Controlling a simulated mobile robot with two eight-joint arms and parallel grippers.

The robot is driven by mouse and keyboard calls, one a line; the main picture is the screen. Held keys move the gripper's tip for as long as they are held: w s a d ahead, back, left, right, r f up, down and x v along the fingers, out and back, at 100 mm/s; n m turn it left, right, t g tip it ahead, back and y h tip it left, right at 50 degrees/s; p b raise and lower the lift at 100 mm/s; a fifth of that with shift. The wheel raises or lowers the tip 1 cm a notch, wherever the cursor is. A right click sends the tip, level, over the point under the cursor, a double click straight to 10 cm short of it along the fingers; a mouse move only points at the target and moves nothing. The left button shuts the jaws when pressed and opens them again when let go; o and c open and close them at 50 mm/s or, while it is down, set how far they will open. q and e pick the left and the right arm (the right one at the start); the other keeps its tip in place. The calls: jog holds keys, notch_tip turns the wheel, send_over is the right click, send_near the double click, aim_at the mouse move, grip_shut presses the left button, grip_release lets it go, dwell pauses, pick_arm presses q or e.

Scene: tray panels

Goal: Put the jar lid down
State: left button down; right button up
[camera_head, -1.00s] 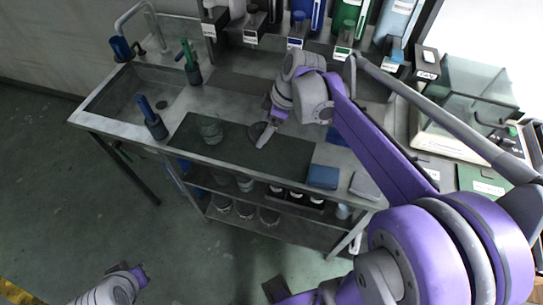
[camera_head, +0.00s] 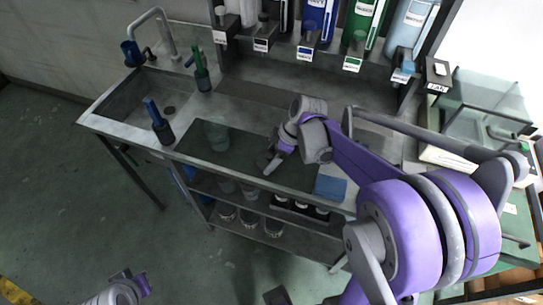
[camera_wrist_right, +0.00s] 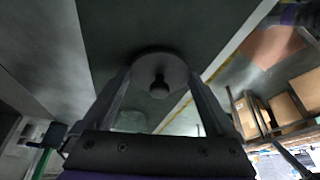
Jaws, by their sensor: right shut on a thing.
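The jar lid (camera_wrist_right: 160,66) is a dark grey disc with a round knob, seen between the fingers of my right gripper (camera_wrist_right: 160,85) in the right wrist view. In the head view my right gripper (camera_head: 274,166) is over the dark mat (camera_head: 245,160), near its front edge, with the lid (camera_head: 264,160) partly hidden at its fingers. I cannot tell whether the lid touches the mat. A clear glass jar (camera_head: 217,137) stands on the mat, left of the gripper. My left gripper (camera_head: 143,282) is low at the lower left, away from the counter; its fingers are unclear.
A blue cloth or pad (camera_head: 330,187) lies right of the mat. Dark bottles with blue (camera_head: 159,124) and green (camera_head: 201,72) tops stand by the sink (camera_head: 135,100). Labelled dispensers (camera_head: 315,25) line the back. Several jars (camera_head: 250,221) sit on the shelf below.

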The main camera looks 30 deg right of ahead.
jog(key=shift+f, duration=0.2)
jog(key=o, duration=1)
jog(key=shift+r, duration=0.1)
jog(key=shift+r, duration=0.3)
jog(key=v, duration=1.1)
jog(key=shift+s+a+f+m+t+h+p, duration=0.15)
jog(key=shift+s+a+f+m+t+h, duration=0.35)
jog(key=shift+s+a+f+m, duration=1.05)
jog(key=shift+s+a+f+m+t+h+p, duration=0.15)
jog(key=shift+s+a+f+m+t+h, duration=0.45)
jog(key=shift+s+a+m, duration=1.7)
jog(key=shift+s+a+f+m+t+h+p, duration=0.2)
jog(key=shift+s+a+f+m+h, duration=0.4)
jog(key=shift+s+a+f+m, duration=1.3)
